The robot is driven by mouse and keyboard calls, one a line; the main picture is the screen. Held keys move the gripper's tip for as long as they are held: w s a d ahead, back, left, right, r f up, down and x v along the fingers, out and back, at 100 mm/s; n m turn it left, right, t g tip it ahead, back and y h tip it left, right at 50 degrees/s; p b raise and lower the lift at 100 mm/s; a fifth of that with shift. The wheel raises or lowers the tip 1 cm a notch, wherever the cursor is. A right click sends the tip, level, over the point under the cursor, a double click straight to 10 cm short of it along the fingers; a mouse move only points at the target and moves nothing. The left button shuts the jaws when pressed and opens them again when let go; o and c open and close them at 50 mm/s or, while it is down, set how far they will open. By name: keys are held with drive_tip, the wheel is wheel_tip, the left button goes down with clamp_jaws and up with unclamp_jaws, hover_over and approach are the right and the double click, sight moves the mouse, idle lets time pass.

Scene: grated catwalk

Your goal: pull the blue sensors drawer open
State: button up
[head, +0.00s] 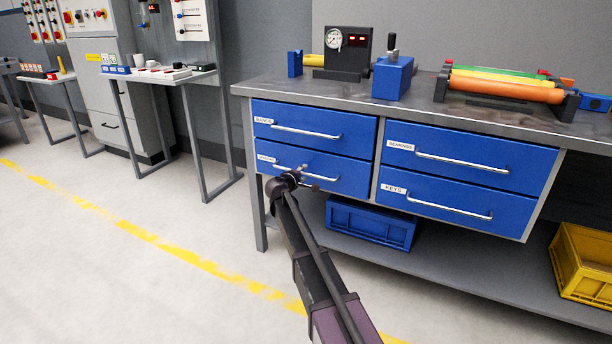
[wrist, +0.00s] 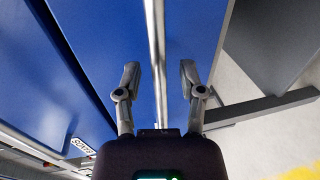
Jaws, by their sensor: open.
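The workbench has several blue drawers with silver bar handles. The lower left blue drawer (head: 348,172) is shut, flush with the drawer above it. Its label (head: 266,159) is too small to read surely. My gripper (head: 303,177) is at this drawer's handle (head: 327,179) and hides part of it. In the wrist view, my gripper (wrist: 158,72) is open, with the bar handle (wrist: 155,35) running between its two fingers. A gap shows between the bar and each finger. The upper left blue drawer (head: 350,130) is also shut.
Two blue drawers at the right, labelled BEARINGS (head: 470,155) and KEYS (head: 450,197), are shut. A blue crate (head: 370,222) and a yellow crate (head: 580,265) sit on the low shelf. The floor (head: 130,270) in front is clear.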

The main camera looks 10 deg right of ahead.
clamp_jaws()
drive_tip(key=shift+d, duration=0.35)
drive_tip(key=shift+s+a, duration=0.1)
